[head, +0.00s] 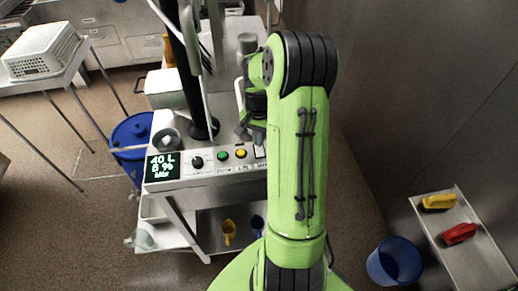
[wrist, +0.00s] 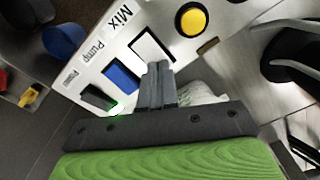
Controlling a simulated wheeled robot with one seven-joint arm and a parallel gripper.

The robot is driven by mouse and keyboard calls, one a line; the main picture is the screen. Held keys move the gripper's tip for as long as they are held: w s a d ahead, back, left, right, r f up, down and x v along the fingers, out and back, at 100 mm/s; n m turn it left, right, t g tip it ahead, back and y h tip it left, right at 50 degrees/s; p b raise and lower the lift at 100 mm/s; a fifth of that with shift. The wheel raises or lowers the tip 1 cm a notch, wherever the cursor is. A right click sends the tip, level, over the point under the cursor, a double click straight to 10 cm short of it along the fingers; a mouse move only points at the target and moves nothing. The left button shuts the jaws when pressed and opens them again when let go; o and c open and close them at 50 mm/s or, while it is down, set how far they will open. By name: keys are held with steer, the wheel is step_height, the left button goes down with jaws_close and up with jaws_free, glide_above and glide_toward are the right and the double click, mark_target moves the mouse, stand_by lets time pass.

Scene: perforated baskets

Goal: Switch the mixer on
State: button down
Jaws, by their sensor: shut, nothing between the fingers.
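The control panel (head: 205,177) has a display (head: 162,166), a black knob (head: 197,162), a green button (head: 222,156), a yellow button (head: 241,154) and a white switch (head: 260,152). In the wrist view, the white switch (wrist: 152,46) sits by the "MIX" label. A blue switch (wrist: 122,77) sits by "Pump", and a dark switch (wrist: 98,97) with a green glow is at the lower left. My gripper (wrist: 157,68) is shut and empty. Its fingertips are over the panel by the white and blue switches; I cannot tell whether they touch. The display reads "40 L", "8 %" and "Mix".
A dark upright column (head: 187,65) stands behind the panel. A blue barrel (head: 133,140) is at the left, and a white basket (head: 43,50) sits on a table. A blue bucket (head: 394,262) stands right, beside a shelf (head: 465,238) with yellow and red items.

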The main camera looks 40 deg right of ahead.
steer(key=shift+f+b, duration=0.35)
steer(key=shift+f, duration=0.15)
step_height(320, 180, up, 7)
steer(key=p, duration=0.5)
steer(key=shift+r+p, duration=0.1)
steer(key=shift+p, duration=0.2)
stand_by(0.4)
